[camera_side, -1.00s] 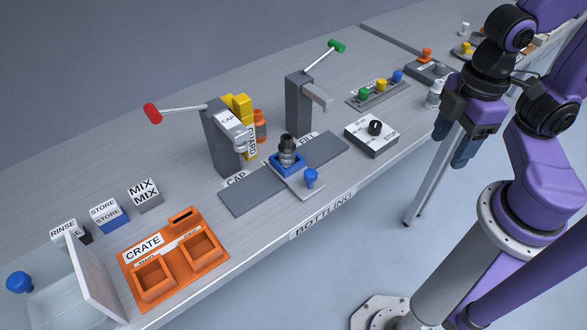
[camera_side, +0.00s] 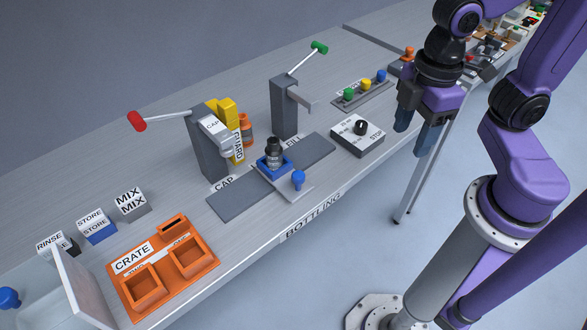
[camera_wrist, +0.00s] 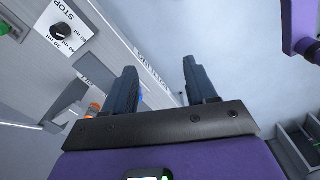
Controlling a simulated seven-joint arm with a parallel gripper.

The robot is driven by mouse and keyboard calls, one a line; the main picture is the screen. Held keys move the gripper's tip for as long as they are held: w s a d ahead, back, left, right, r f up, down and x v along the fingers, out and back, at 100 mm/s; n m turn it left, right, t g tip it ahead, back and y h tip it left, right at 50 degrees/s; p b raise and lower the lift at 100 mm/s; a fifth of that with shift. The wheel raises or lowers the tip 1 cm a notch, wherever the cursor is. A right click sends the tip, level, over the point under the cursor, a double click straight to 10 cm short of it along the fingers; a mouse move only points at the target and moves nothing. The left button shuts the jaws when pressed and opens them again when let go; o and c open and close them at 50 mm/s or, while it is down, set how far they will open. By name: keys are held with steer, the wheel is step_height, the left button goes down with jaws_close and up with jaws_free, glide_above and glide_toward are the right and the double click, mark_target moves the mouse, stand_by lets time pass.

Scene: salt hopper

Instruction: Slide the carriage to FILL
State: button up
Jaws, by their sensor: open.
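The carriage (camera_side: 272,172) is a blue holder on a grey track (camera_side: 240,203), with a dark bottle (camera_side: 274,149) standing in it. It sits about mid-track, between the CAP label and the FILL label. A blue knob (camera_side: 298,180) stands on a plate at the carriage's front side. The fill station (camera_side: 285,108) is a grey post with a green-tipped lever behind the track. The cap station (camera_side: 207,150) has a red-tipped lever, to the left. My gripper (camera_side: 415,135) is open and empty, off the bench's front edge and right of the dial box. Its two dark fingers show apart in the wrist view (camera_wrist: 160,88).
The dial box (camera_side: 357,138) marked STOP stands between my gripper and the track. A tray of coloured pegs (camera_side: 362,92) lies behind it. The orange crate (camera_side: 160,268) and several labelled blocks are at the left. Space in front of the bench is clear.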

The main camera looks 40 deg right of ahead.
mark_target(298, 175)
steer(key=w+a+r+n, duration=0.3)
steer(key=w+a+n, duration=0.2)
steer(key=w+a, duration=0.9)
steer(key=f, duration=0.5)
steer(key=w+d+f, duration=0.1)
steer(key=f, duration=0.5)
steer(key=d+f, duration=0.1)
steer(key=f, duration=0.5)
steer(key=shift+w+f, duration=0.25)
